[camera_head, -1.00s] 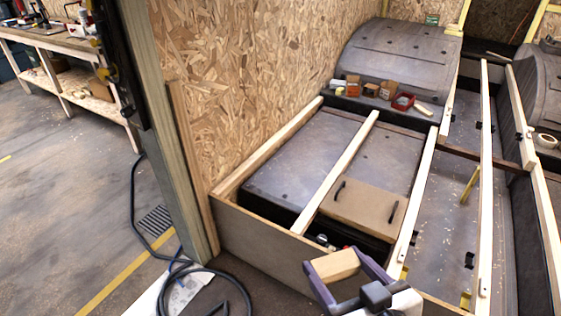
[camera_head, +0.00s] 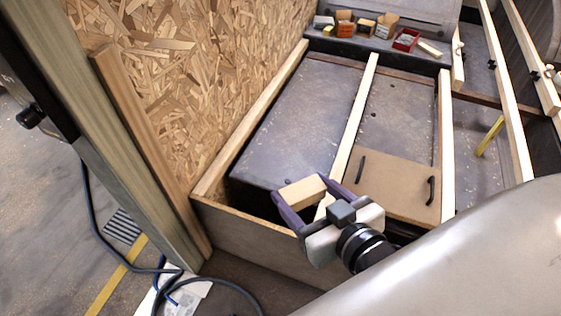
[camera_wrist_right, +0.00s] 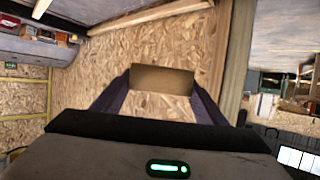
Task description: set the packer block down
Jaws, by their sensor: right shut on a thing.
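The packer block (camera_head: 301,192) is a pale wooden block. My right gripper (camera_head: 303,196) is shut on it, with a purple finger at each end. In the head view it is over the near left part of the framed bay, in front of the grey box top (camera_head: 300,125); its exact height cannot be told. In the right wrist view the block (camera_wrist_right: 162,80) shows between the fingers with the chipboard wall behind it. My left gripper is not in view.
Pale wooden battens (camera_head: 355,125) run along the bay. A tan panel with two dark handles (camera_head: 398,183) lies right of the gripper. Small boxes and a red tray (camera_head: 405,40) sit on the ledge at the back. A chipboard wall (camera_head: 200,70) stands at left.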

